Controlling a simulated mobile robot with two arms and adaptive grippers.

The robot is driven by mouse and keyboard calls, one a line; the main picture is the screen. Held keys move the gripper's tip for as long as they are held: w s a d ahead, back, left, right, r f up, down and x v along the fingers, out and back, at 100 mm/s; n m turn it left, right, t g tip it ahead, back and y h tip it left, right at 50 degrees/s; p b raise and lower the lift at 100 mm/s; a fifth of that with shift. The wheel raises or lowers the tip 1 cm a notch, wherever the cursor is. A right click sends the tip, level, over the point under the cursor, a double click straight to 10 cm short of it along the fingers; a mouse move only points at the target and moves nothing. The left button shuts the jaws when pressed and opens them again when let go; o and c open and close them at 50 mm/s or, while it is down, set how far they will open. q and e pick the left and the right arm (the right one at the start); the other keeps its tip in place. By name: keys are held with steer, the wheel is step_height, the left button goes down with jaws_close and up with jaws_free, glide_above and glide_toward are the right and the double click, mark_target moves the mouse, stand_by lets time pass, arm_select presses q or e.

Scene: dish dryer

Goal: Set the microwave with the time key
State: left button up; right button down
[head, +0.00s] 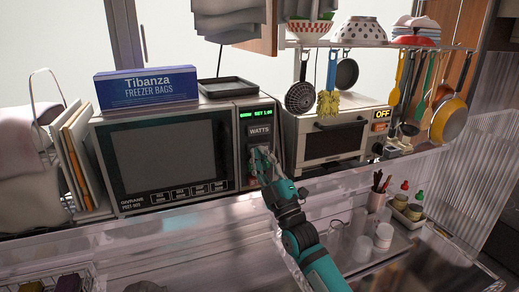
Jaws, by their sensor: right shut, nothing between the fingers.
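The microwave (158,157) stands at centre left, with a dark door window and a row of keys along its lower front. Its control panel is at the right end, with a lit green display (256,115) above a "WATTS" label. My right gripper (262,158) is in front of this panel, just below the label, shut and empty. It covers the lower part of the panel, so the keys there are hidden. I cannot tell whether the fingertips touch the panel. My left gripper is out of view.
A freezer bags box (146,87) and a dark tray (228,87) lie on top of the microwave. A toaster oven (337,135) reading "OFF" stands to the right. Utensils hang from a shelf (375,45) above it. A clear panel edge runs in front of the microwave.

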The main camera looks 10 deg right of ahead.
steer(key=shift+w, duration=0.15)
steer(key=shift+w, duration=0.3)
steer(key=shift+w+a+b, duration=0.2)
steer(key=shift+w+b, duration=0.55)
steer(key=shift+b, duration=0.1)
stand_by(1.1)
stand_by(0.3)
steer(key=shift+s+d+p, duration=0.25)
steer(key=shift+s+p, duration=0.65)
steer(key=shift+s, duration=0.35)
